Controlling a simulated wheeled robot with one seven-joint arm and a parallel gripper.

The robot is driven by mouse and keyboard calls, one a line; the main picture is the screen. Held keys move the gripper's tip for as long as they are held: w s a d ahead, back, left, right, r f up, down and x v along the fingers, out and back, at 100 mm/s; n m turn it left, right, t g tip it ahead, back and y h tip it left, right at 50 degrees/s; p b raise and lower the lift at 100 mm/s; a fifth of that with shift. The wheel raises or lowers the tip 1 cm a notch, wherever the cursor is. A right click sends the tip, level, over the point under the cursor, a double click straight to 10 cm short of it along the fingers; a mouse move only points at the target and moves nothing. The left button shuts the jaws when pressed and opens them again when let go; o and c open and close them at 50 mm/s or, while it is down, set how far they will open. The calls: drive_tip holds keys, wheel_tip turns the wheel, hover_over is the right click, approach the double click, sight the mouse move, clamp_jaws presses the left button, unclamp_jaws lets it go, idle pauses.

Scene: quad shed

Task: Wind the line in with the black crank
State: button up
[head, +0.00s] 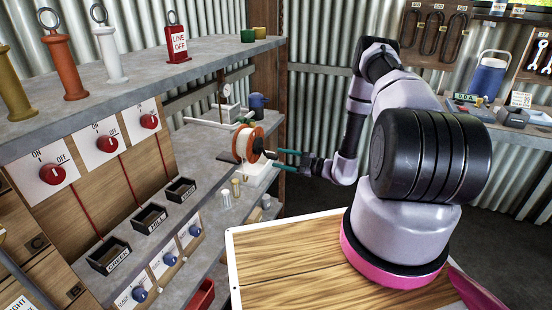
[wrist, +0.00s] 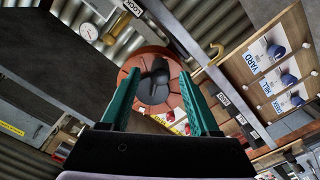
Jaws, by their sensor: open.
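The line reel (head: 243,143) stands on a white base on the grey shelf, with orange flanges and pale line between them. Its black crank (head: 259,145) is on the side facing my gripper (head: 277,158). My gripper is open, its two teal fingers pointing at the reel, a little short of the crank. In the wrist view the black crank (wrist: 153,92) shows in front of the orange flange, between the fingertips of my gripper (wrist: 159,76). A rounded black part stands out at its top. I cannot tell whether either finger touches it.
The upper shelf (head: 130,78) overhangs at left. A wooden-topped table (head: 290,270) is below my arm.

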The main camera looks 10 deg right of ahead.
drive_tip(key=v, duration=0.8)
drive_tip(key=s+a+r+n+g+h, duration=0.1)
drive_tip(key=s+a+r+n+g, duration=0.2)
drive_tip(key=r+n, duration=0.6)
drive_tip(key=s+a+r+n+g+h, duration=0.15)
drive_tip(key=r+n+g, duration=0.25)
drive_tip(key=r+n, duration=0.5)
drive_tip(key=s+a+r+n+g, duration=0.2)
drive_tip(key=a+r+n+g, duration=0.15)
drive_tip(key=r+n, duration=0.55)
drive_tip(key=s+d+r+n+t+h, duration=0.1)
drive_tip(key=s+r+n+t+h, duration=0.2)
drive_tip(key=s+r+n+h, duration=0.2)
drive_tip(key=s+d+r+n+t+h, duration=0.2)
drive_tip(key=s+r+n+t+h, duration=0.2)
drive_tip(key=s+r+n, duration=0.8)
wheel_tip(320, 180, up, 3)
drive_tip(key=n+h, duration=0.1)
drive_tip(key=n, duration=0.4)
drive_tip(key=shift+s+d, duration=0.25)
drive_tip(key=shift+d, duration=0.05)
